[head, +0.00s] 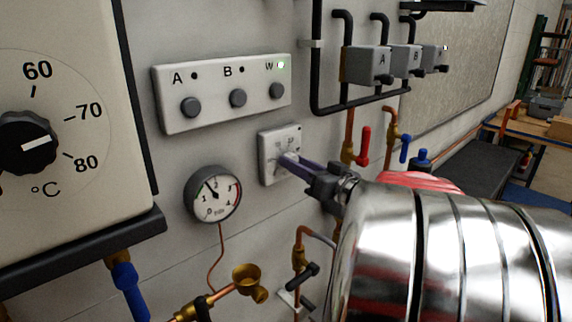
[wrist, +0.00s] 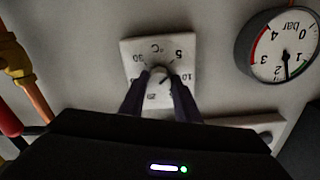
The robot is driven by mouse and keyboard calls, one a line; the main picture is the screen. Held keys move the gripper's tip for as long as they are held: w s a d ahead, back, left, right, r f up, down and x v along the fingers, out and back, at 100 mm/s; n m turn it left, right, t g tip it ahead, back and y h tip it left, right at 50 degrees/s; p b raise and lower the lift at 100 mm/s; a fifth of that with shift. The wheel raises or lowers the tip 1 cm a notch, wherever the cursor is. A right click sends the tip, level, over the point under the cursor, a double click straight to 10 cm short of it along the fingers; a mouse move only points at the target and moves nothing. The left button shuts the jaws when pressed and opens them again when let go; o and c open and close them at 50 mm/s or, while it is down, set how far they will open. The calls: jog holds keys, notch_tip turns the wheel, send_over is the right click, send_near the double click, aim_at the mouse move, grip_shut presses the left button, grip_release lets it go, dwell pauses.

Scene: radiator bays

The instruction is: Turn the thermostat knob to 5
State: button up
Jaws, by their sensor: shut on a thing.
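The thermostat is a small white square plate (head: 268,145) on the wall in the head view, right of the pressure gauge. In the wrist view the plate (wrist: 134,52) appears upside down, with 5, 10, 20 and 30 and a °C mark around its dial. My gripper (head: 290,161) reaches the plate from the right and is shut on the knob, one dark finger on each side in the wrist view (wrist: 160,88). The fingers hide part of the knob and scale; I cannot tell its exact setting.
A round pressure gauge (head: 212,194) hangs left of the thermostat. A panel with three buttons (head: 222,92) is above; its W light is green. A large dial (head: 28,143) is at far left. Pipes with a red handle (head: 364,146) and blue handle (head: 405,149) stand right.

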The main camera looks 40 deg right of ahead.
jog(key=shift+f+n, duration=0.3)
jog(key=shift+n, duration=0.2)
jog(key=o, duration=0.7)
jog(key=shift+c, duration=0.2)
jog(key=o, duration=0.4)
jog(key=shift+r, duration=0.2)
jog(key=shift+s+f, duration=0.15)
jog(key=shift+s, duration=6.8)
